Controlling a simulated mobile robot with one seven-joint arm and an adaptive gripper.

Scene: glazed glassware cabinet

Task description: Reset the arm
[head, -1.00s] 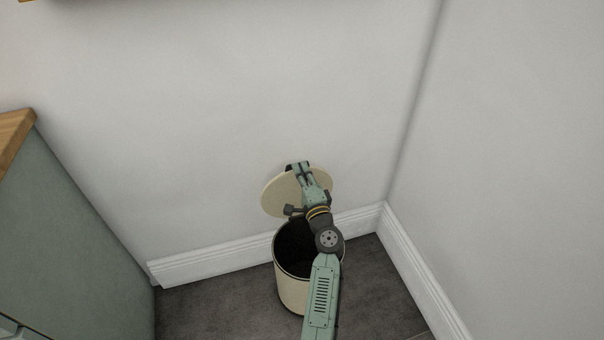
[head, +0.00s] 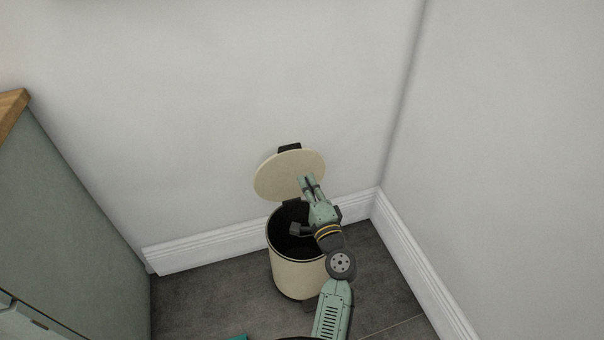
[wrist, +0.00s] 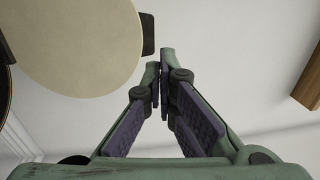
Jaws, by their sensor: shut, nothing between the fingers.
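My gripper (head: 307,181) is shut and empty. In the head view it is over the back part of the bin, in front of the raised lid. In the wrist view its fingers (wrist: 162,60) meet at the tips, with nothing between them. The cream bin (head: 297,277) stands on the floor with its dark inside showing. Its round lid (head: 275,176) stands open, tilted back towards the wall; it also shows in the wrist view (wrist: 75,45) to the left of the fingers. I cannot tell whether the fingertips touch the lid.
A white wall (head: 200,100) is close behind the bin, with a baseboard (head: 200,251) along its foot. Another wall (head: 510,150) is to the right. A green cabinet (head: 70,220) with a wooden top stands at the left. Grey floor (head: 210,295) is free between cabinet and bin.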

